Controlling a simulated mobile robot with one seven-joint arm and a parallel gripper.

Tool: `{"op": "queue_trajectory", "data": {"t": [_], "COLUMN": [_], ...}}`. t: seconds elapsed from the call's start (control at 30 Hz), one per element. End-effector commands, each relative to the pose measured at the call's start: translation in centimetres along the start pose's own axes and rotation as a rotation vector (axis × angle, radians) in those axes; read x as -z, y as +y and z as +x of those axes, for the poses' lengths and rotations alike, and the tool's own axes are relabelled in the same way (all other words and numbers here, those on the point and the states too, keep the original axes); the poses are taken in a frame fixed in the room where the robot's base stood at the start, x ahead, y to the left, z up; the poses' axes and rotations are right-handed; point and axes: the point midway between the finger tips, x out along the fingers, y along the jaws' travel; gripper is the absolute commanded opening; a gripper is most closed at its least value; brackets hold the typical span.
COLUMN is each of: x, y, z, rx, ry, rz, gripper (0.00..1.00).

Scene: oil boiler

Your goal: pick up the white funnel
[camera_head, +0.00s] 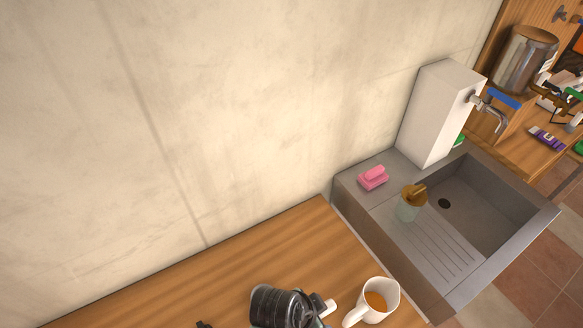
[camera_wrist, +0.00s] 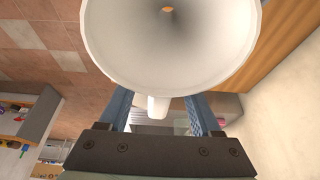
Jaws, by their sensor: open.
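The white funnel (camera_wrist: 215,60) fills the upper middle of the wrist view. Its wide mouth faces the camera, and a small hole shows orange-brown near the top edge. A short white tab sticks out from its rim. My gripper (camera_wrist: 158,107) is open, with its two blue-grey fingers on either side of the tab in the picture; I see no clear contact. The funnel hides the fingertips. In the head view my dark wrist covers most of this spot at the bottom, and only a small white piece (camera_head: 328,308), perhaps the funnel's tab, shows beside it.
A white mug (camera_head: 386,288) with orange-brown contents stands on the wooden counter (camera_head: 260,248), right of my wrist. Further right are a grey sink (camera_head: 482,205), a pink sponge (camera_head: 373,178), a glass jar (camera_head: 408,208) and a white water heater (camera_head: 435,112). The wall bounds the counter behind.

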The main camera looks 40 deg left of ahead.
Motion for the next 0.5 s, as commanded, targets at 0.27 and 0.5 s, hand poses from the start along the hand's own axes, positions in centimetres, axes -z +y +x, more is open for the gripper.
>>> {"op": "queue_trajectory", "data": {"t": [0.27,0.5], "x": [0.02,0.01], "y": [0.00,0.00], "z": [0.60,0.57], "rx": [0.001,0.001], "ry": [0.001,0.000], "rz": [0.001,0.000], "gripper": [0.65,0.31]}}
